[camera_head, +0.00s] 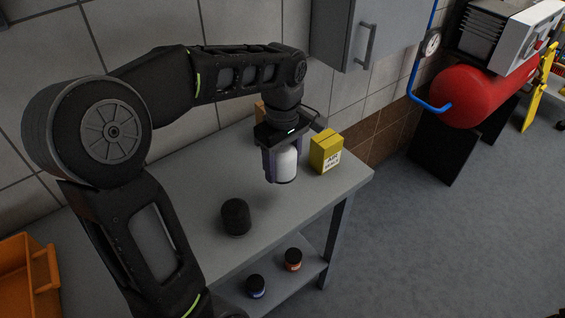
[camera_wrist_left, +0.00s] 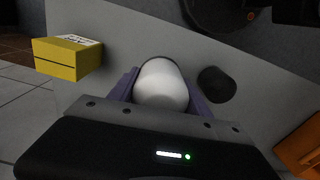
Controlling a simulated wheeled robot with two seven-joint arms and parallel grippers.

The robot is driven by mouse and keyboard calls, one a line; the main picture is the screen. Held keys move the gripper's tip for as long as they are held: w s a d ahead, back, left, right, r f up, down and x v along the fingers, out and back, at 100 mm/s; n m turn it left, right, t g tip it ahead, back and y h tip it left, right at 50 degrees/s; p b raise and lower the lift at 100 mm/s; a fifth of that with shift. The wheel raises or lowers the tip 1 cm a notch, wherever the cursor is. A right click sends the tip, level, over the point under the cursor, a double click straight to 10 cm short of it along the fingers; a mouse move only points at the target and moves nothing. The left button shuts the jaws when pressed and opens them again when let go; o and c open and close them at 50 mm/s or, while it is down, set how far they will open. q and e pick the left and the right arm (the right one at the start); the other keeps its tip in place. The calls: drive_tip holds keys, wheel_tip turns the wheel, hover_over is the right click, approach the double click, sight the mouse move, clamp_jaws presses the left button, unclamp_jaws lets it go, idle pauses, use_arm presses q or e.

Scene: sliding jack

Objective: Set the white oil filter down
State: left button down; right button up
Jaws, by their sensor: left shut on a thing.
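The white oil filter (camera_head: 286,163) is held upright between the fingers of my left gripper (camera_head: 282,165). In the left wrist view the filter (camera_wrist_left: 161,87) sits between the two purple fingers of the gripper (camera_wrist_left: 163,92). The gripper is shut on it. The filter is over the grey workbench (camera_head: 185,190), close to its back right part. I cannot tell whether its bottom touches the bench top. My right gripper does not show in either view.
A yellow box (camera_head: 326,151) stands just right of the filter. A black cylinder (camera_head: 236,216) stands on the bench nearer the front. Two small jars, one blue-labelled (camera_head: 256,286) and one orange-labelled (camera_head: 293,259), stand on the lower shelf. An orange bin (camera_head: 28,275) is at the left.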

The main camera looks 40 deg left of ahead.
use_arm(q)
drive_tip(key=w+d+f+m, duration=0.2)
drive_tip(key=w+d+m, duration=0.8)
drive_tip(key=m, duration=0.5)
drive_tip(key=shift+w+d+f+m, duration=0.2)
drive_tip(key=shift+w+d+m, duration=0.1)
drive_tip(key=shift+d, duration=0.85)
drive_tip(key=shift+s, duration=0.1)
